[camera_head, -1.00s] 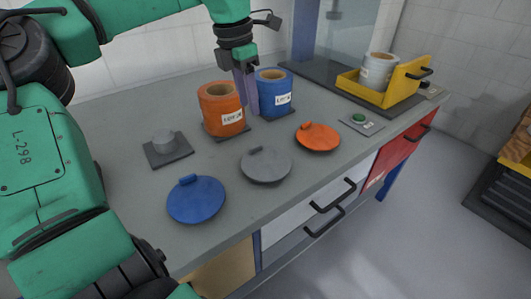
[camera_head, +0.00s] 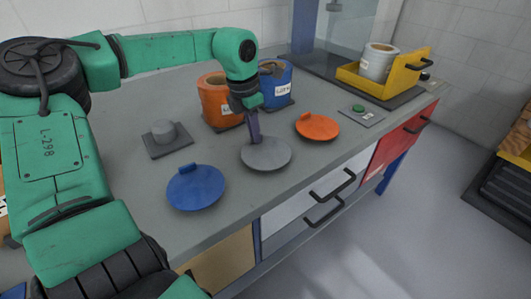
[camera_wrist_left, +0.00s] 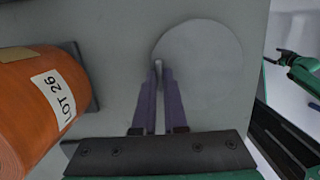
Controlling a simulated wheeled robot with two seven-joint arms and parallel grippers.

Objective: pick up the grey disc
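The grey disc (camera_head: 268,156) lies flat on the grey bench, between the blue disc and the orange disc. It also shows in the left wrist view (camera_wrist_left: 205,72), a flat round lid with a small upright tab at its left edge. My left gripper (camera_head: 256,139) points down at this tab, and its purple fingers (camera_wrist_left: 160,70) stand on either side of it. The gap between the fingers is narrow, and I cannot tell whether they press on the tab. My right gripper (camera_wrist_left: 284,54) seems to show small at the right of the wrist view, its fingers unclear.
A blue disc (camera_head: 196,189) and an orange disc (camera_head: 317,126) lie alongside. An orange roller (camera_head: 212,99) and a blue roller (camera_head: 277,88) stand behind. A grey block (camera_head: 164,132) sits at left, and a yellow tray (camera_head: 409,80) holds a white roller (camera_head: 378,64) at right.

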